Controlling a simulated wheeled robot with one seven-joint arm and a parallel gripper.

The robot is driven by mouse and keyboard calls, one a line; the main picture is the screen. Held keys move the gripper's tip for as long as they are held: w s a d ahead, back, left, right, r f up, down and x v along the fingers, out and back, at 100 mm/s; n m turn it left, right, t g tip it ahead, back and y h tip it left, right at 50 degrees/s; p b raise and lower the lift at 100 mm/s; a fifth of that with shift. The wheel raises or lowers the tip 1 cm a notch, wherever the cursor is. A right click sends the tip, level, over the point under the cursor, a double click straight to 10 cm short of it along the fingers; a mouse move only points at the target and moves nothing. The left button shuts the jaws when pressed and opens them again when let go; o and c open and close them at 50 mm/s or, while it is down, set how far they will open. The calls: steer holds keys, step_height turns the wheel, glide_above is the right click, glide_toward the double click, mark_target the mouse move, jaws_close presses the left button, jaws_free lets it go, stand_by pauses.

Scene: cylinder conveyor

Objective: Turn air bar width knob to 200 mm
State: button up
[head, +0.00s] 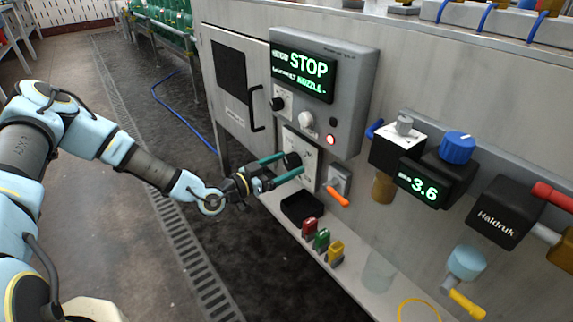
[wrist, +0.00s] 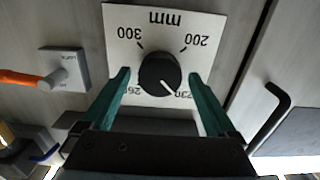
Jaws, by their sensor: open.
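The air bar width knob (wrist: 158,72) is black and round on a white plate (wrist: 118,24) marked mm, with 200, 230, 260 and 300 around it, upside down in the wrist view. Its white pointer line aims at the 230 mark. My gripper (wrist: 159,78) is open, with one teal finger on each side of the knob and gaps visible between fingers and knob. In the head view, my gripper (head: 291,162) reaches to the same plate (head: 311,153), and the knob (head: 292,159) shows between the fingers.
Above the plate, the grey control box (head: 357,75) has a green STOP display (head: 304,74), a black knob (head: 277,104), a white knob (head: 306,119) and a lit red button (head: 331,140). An orange-handled lever (head: 338,196) is close on the right. A black door handle (wrist: 270,130) is near in the wrist view.

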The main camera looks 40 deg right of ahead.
steer(key=shift+d, duration=0.3)
steer(key=c, duration=1.4)
steer(key=shift+o, duration=0.2)
